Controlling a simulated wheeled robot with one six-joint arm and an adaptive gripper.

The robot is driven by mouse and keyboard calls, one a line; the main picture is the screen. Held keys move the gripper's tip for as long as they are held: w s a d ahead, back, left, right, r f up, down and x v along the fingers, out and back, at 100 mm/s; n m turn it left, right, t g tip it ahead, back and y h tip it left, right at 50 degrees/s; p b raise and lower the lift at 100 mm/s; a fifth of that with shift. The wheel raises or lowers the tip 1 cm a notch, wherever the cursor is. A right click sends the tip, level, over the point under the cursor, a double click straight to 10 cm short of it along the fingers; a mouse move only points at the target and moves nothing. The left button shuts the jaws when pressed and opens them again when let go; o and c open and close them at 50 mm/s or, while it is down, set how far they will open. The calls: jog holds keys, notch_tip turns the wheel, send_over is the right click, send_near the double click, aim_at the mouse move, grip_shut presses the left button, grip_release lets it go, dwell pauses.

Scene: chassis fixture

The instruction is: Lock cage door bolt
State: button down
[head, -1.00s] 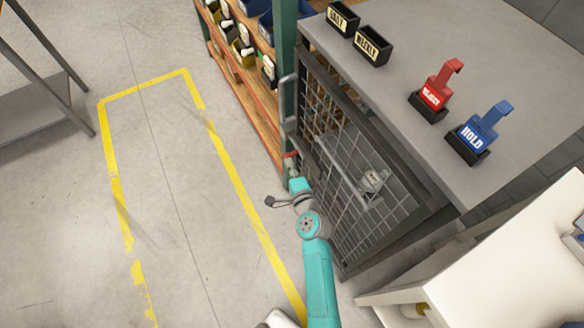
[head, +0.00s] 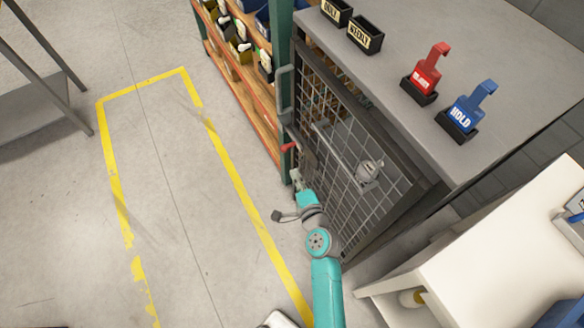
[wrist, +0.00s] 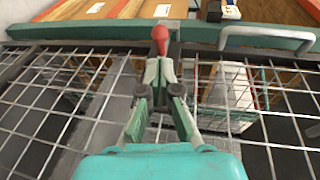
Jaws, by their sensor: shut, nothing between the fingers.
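The cage door (head: 345,185) is a dark frame with wire mesh below the grey bench top. The bolt's red knob (head: 288,147) sticks out at the door's left edge, below the grey pull handle (head: 284,88). In the wrist view the red knob (wrist: 160,38) stands just beyond my fingertips, near the green rail. My gripper (head: 295,176) is shut and empty, just below the knob in the head view; its fingertips also show in the wrist view (wrist: 160,70). A small gap or light contact with the knob cannot be told apart. The bolt's rod is mostly hidden.
A red tag (head: 428,70) and a blue HOLD tag (head: 470,108) stand in holders on the bench, with black bins (head: 365,36) behind. Shelving (head: 245,75) is left of the cage. A white table (head: 490,235) stands right. The yellow-marked floor (head: 165,170) is clear.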

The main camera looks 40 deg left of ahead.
jog(key=shift+v, duration=2.6)
jog(key=shift+d, duration=0.1)
jog(key=s+d+f+n+t+h, duration=0.15)
jog(key=s+d+h, duration=0.3)
jog(key=d, duration=0.95)
jog(key=s+d+t+h, duration=0.3)
jog(key=s+d, duration=0.3)
jog(key=d, duration=0.7)
jog(key=s+d+r+n+h, duration=0.2)
jog(key=s+d+r, duration=0.4)
jog(key=s+r, duration=0.2)
jog(key=s+d+r+n+t+h, duration=0.1)
jog(key=s+d+r+n+h, duration=0.2)
jog(key=s+d+r, duration=0.3)
jog(key=v, duration=0.3)
jog(key=shift+r, duration=0.45)
